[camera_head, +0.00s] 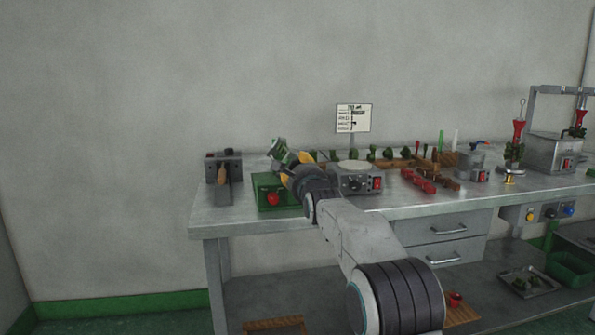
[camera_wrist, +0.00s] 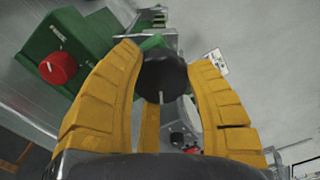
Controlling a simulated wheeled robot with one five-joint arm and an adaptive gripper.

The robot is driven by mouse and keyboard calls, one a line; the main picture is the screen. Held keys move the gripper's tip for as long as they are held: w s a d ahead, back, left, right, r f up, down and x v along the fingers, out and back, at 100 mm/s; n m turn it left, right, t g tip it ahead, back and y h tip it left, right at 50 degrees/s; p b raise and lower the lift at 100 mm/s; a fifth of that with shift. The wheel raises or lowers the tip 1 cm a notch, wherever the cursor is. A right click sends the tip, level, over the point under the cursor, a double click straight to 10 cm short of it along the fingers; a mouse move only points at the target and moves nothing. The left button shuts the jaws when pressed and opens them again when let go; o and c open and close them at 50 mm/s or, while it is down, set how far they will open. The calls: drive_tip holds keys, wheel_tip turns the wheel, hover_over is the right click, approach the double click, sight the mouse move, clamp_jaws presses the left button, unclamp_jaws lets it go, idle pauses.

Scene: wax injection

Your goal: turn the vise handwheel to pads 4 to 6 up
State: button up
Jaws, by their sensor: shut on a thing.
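In the wrist view, the black round vise handwheel (camera_wrist: 164,78) sits between the yellow fingers of my gripper (camera_wrist: 166,58). A short pale mark shows on the handwheel's near face. The fingers are shut on it from both sides. In the head view, my gripper (camera_head: 296,158) is above the right side of a green box (camera_head: 264,181) with a red knob (camera_head: 272,198). A green and grey part of the vise (camera_head: 279,149) shows just beyond the gripper. The handwheel is hidden there by my gripper. I cannot read any pad numbers.
A grey unit with a round plate (camera_head: 355,165) is close on the right. Red and brown pieces (camera_head: 418,181) lie farther right. The bench's front left corner is clear.

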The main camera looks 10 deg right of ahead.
drive_tip(key=shift+d+f+m, duration=0.1)
drive_tip(key=shift+m, duration=1.5)
drive_tip(key=shift+d+f+m, duration=0.1)
drive_tip(key=shift+m, duration=1.5)
drive_tip(key=shift+f+m, duration=0.15)
drive_tip(key=shift+m, duration=1)
drive_tip(key=shift+f+m, duration=0.15)
drive_tip(key=shift+m, duration=1)
drive_tip(key=shift+a+m, duration=0.1)
drive_tip(key=shift+m, duration=0.5)
drive_tip(key=o, duration=1.2)
drive_tip(key=shift+r, duration=0.25)
drive_tip(key=shift+s+a+r, duration=0.1)
drive_tip(key=shift+s, duration=5.9)
